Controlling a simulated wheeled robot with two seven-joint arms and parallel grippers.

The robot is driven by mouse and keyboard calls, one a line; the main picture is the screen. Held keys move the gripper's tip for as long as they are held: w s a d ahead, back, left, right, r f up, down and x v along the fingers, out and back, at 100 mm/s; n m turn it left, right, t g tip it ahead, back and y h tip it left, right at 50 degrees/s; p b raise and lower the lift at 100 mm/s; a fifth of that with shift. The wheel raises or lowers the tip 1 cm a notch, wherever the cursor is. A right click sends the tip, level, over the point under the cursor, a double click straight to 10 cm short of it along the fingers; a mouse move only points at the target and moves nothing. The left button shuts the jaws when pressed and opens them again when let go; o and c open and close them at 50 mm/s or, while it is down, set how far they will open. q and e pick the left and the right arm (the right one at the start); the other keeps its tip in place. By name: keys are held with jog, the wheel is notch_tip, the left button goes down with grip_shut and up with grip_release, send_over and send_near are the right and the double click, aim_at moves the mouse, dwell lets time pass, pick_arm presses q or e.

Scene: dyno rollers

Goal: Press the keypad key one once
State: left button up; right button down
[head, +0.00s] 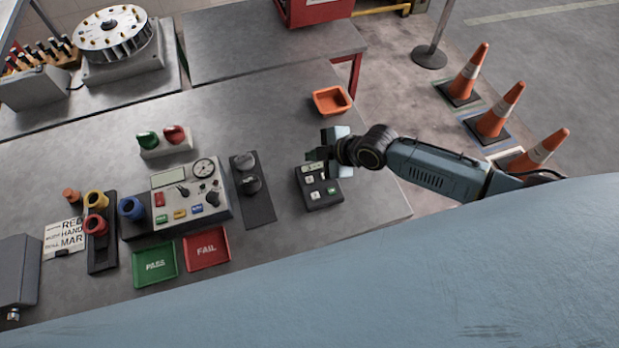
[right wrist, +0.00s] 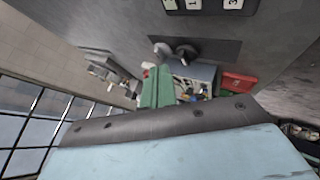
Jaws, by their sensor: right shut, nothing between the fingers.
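The keypad (head: 320,194) is a small dark box near the right end of the grey bench, with several pale keys and a green one. Its key labels are too small to read in the head view. In the right wrist view the keypad (right wrist: 212,7) is cut off by the top edge; one key there reads 3 and another looks like 1. My right gripper (head: 317,157) is shut and empty at the keypad's far edge, seemingly above it, and covers part of that end. I cannot tell whether it touches. My left gripper is not in view.
Left of the keypad lies a dark plate with two knobs (head: 250,195), then a control panel (head: 185,200). An orange tray (head: 331,100) sits behind the gripper. Green (head: 154,264) and red (head: 206,249) trays lie at the front. The bench right of the keypad is clear.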

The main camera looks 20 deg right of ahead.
jog(key=b, duration=0.4)
send_over(313, 181)
notch_tip(313, 181, down, 7)
jog(key=shift+r, duration=0.1)
jog(key=shift+f+b, duration=0.95)
jog(key=shift+b, duration=0.1)
dwell(1.0)
jog(key=shift+f+b, duration=0.4)
jog(key=shift+b, duration=0.1)
jog(key=shift+f+b, duration=0.4)
dwell(0.4)
jog(key=shift+r, duration=0.1)
jog(key=shift+r+p, duration=0.7)
jog(key=shift+r, duration=0.05)
